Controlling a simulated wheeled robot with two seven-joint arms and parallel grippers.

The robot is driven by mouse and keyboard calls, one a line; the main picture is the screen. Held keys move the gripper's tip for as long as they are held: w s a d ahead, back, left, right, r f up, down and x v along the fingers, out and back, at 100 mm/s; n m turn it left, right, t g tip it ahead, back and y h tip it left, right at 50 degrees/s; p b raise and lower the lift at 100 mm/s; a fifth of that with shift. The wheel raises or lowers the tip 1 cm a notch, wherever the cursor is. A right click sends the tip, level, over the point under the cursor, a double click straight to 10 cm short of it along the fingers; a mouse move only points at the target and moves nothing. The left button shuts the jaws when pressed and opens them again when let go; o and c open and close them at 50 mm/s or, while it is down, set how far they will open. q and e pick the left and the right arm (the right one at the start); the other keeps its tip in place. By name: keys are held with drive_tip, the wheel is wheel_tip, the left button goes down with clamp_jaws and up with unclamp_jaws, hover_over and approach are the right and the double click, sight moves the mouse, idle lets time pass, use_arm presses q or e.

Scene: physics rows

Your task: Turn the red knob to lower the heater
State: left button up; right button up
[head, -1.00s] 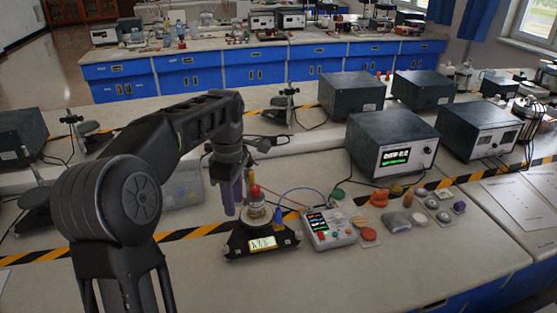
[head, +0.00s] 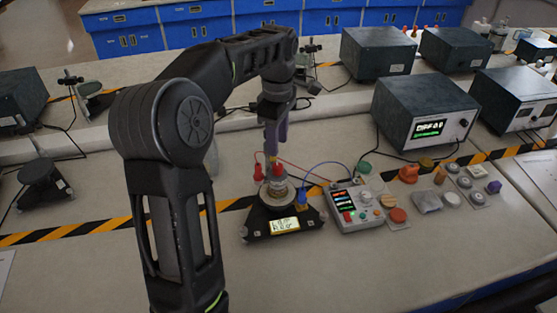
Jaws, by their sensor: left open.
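A small apparatus with a round metal vessel (head: 279,189) stands on a dark base (head: 262,225) with a lit display at its front. Small red parts stand at its top: one at the left (head: 259,173) and a red knob-like piece (head: 277,169) near the middle. I cannot tell for sure which is the task's knob. My left gripper (head: 273,152) points down just above these parts, with purple fingers. It is open; the picture does not show clearly whether its fingertips touch or surround a red part. My right gripper is not in view.
A control box (head: 358,212) with displays and buttons stands right of the apparatus, with red and blue wires nearby. Several coloured knobs and caps lie further right. A dark power unit (head: 424,105) stands behind them.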

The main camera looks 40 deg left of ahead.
sight(278, 166)
use_arm(q)
drive_tip(key=shift+o, duration=0.7)
drive_tip(key=shift+f+p, duration=0.65)
drive_tip(key=shift+f, duration=3.25)
drive_tip(key=shift+c, duration=0.6)
clamp_jaws()
